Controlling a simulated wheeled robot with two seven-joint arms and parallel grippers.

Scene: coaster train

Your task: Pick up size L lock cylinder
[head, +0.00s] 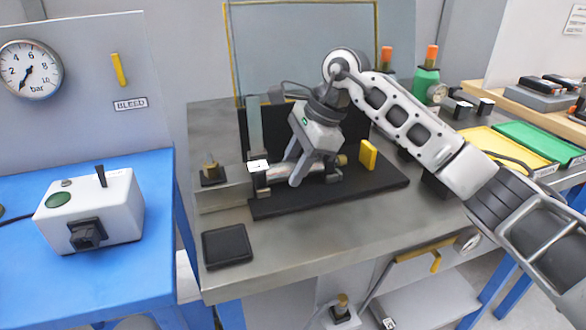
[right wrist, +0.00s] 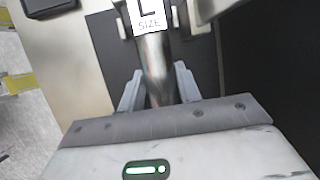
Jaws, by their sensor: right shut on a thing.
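The size L lock cylinder (right wrist: 155,70) is a shiny metal tube lying across a holder on a black base plate (head: 275,207). A white "L SIZE" label (right wrist: 149,16) stands at one end of it in the right wrist view. In the head view the cylinder (head: 312,167) is partly hidden by my right gripper (head: 310,178), which comes down from above. The right gripper's two fingers (right wrist: 158,88) are on either side of the tube and shut on it. The cylinder still looks level, at the height of its supports. My left gripper is not in view.
A yellow block (head: 368,155) stands on the base plate just right of the cylinder. Yellow and green trays (head: 540,139) are at right.

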